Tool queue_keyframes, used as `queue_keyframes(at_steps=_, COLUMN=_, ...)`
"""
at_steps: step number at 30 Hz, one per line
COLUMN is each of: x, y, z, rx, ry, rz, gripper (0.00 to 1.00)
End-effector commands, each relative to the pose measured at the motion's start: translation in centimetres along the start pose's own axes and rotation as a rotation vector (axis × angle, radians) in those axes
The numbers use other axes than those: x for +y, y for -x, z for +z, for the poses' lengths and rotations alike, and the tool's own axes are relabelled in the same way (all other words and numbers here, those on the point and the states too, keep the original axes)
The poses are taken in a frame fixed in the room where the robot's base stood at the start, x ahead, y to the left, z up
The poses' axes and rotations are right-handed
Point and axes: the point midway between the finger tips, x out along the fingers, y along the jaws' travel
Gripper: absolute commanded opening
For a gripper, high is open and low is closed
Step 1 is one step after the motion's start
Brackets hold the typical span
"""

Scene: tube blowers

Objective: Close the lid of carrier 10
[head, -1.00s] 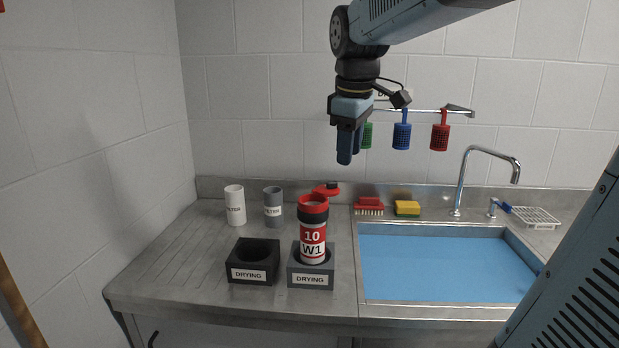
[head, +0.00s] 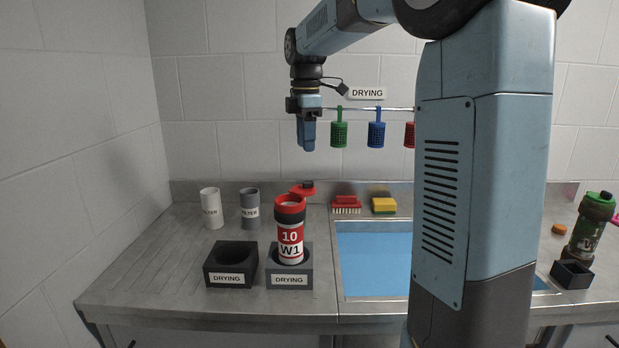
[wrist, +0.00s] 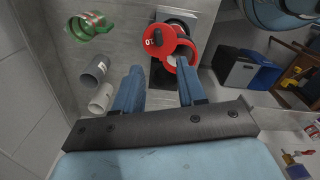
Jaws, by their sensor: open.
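Carrier 10 (head: 290,240), a red and white tube marked "10 W1" with a dark collar, stands upright in the right drying block (head: 290,280). Its red lid (head: 303,189) is open, swung to the back of the red rim, with a dark knob on it. In the wrist view the lid (wrist: 158,40) and red rim show just beyond my fingertips. My gripper (head: 306,147) points down, empty, above the carrier and apart from it. In the wrist view its two blue fingers (wrist: 158,78) are spread apart.
An empty drying block (head: 231,265) stands left of the carrier. White (head: 211,208) and grey (head: 250,209) filter tubes stand behind. Green (head: 339,134) and blue (head: 376,134) baskets hang on the wall rail. A sink (head: 375,260), red brush (head: 346,204) and sponge (head: 384,205) are right.

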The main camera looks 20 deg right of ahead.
Motion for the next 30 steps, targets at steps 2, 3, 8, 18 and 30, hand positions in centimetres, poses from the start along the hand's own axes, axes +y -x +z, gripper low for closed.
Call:
queue_keyframes(at_steps=2, x=-0.1, y=-1.5, z=0.0, rx=0.0, ry=-0.001, rz=-0.003, gripper=0.4)
queue_keyframes(at_steps=3, x=-0.1, y=-2.2, z=0.0, rx=0.0, ry=-0.001, rz=-0.004, gripper=0.4)
queue_keyframes(at_steps=8, x=-0.1, y=-5.0, z=0.1, rx=0.0, ry=-0.001, rz=-0.003, gripper=0.4)
queue_keyframes(at_steps=18, x=0.0, y=-9.5, z=0.1, rx=-0.001, ry=-0.001, rz=-0.001, gripper=0.4)
queue_keyframes(at_steps=30, x=0.0, y=-10.3, z=0.1, rx=0.0, ry=-0.003, rz=0.0, gripper=0.4)
